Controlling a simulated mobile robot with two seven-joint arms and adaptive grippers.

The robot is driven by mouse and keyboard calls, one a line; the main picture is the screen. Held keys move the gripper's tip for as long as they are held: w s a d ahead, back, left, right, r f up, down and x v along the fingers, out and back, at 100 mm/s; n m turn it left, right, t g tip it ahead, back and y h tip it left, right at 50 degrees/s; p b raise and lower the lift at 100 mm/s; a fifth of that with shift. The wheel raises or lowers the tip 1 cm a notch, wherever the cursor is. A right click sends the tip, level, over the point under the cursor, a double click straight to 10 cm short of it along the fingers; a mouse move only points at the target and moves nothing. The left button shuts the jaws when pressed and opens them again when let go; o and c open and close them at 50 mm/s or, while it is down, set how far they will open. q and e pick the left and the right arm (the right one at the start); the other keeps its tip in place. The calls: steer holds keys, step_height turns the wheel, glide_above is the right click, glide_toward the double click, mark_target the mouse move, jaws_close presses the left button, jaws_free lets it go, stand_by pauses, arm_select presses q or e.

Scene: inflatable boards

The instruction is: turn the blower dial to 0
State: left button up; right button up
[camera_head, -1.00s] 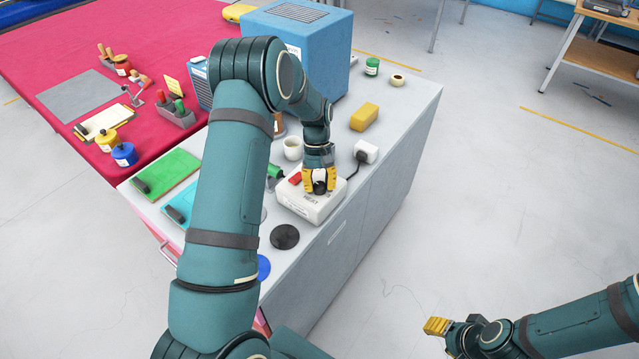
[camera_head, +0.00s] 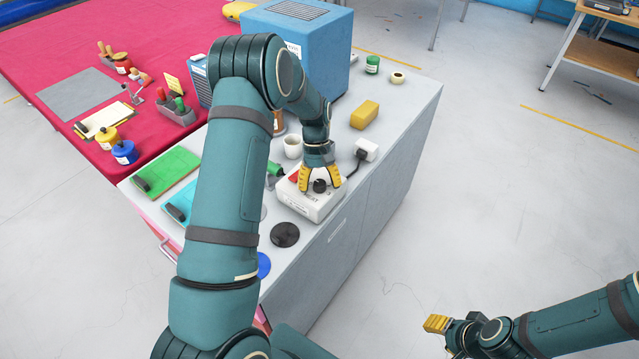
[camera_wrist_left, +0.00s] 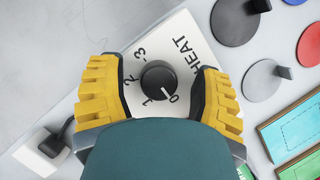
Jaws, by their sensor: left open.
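The blower's white control box (camera_head: 318,206) sits on the grey cabinet top, with a black dial (camera_head: 320,185) on its upper face. In the left wrist view the dial (camera_wrist_left: 158,80) is ringed by the marks 3, 2, 1 and 0 beside the word HEAT. A pale pointer mark on the dial appears to face the 0. My left gripper (camera_head: 320,180) is open over the box. Its yellow fingers (camera_wrist_left: 162,92) stand on either side of the dial, apart from it. My right gripper (camera_head: 437,324) is low at the lower right, away from the cabinet; its jaw opening is unclear.
A black plug in a white socket (camera_head: 366,151) is behind the box. A white mug (camera_head: 292,147), yellow block (camera_head: 364,115) and black disc (camera_head: 285,235) stand nearby. The blue machine (camera_head: 320,45) rises at the back. The floor at right is open.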

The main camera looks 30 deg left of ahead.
arm_select(q)
steer(key=v, duration=1.2)
stand_by(0.3)
